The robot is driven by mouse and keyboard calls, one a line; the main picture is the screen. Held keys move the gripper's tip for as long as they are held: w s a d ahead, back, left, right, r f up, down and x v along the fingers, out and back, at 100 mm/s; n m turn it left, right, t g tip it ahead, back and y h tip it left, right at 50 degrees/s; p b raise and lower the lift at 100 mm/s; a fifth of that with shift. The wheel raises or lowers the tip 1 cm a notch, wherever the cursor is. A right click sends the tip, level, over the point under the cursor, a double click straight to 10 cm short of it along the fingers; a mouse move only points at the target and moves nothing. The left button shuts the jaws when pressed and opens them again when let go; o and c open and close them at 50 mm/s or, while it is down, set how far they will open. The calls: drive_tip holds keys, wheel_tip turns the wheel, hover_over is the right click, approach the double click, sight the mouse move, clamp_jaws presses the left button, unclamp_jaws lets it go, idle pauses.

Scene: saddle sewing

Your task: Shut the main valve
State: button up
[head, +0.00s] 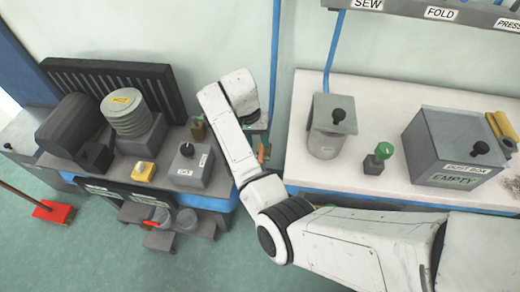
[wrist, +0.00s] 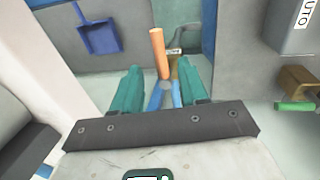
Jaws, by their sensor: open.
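In the wrist view an orange lever (wrist: 159,50), which looks like the valve handle, stands upright in the picture above a brass-coloured body and blue pipes (wrist: 154,97). In the head view a small orange piece (head: 262,152) shows just right of my arm, by the gap between the two benches. My gripper (wrist: 160,68) is open, its two teal fingers pointing toward the lever. The lever appears between the fingertips; I cannot tell whether it is at their depth or beyond. No contact shows. In the head view my arm hides the fingers and most of the valve.
The left bench carries a grey box with a black knob (head: 188,167), a yellow button (head: 143,172) and a ribbed cylinder (head: 130,112). The right bench holds a canister (head: 325,137), a green knob (head: 384,150) and a dust box (head: 455,147). A blue dustpan (wrist: 98,34) shows in the wrist view.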

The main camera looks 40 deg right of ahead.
drive_tip(key=shift+s+d+f, duration=0.1)
drive_tip(key=shift+s+f, duration=0.05)
drive_tip(key=shift+f, duration=0.65)
drive_tip(key=shift+s+d+f, duration=0.1)
drive_tip(key=shift+f, duration=0.65)
drive_tip(key=shift+s+d+f, duration=0.1)
drive_tip(key=shift+s+f, duration=0.05)
drive_tip(key=shift+f, duration=0.65)
clamp_jaws()
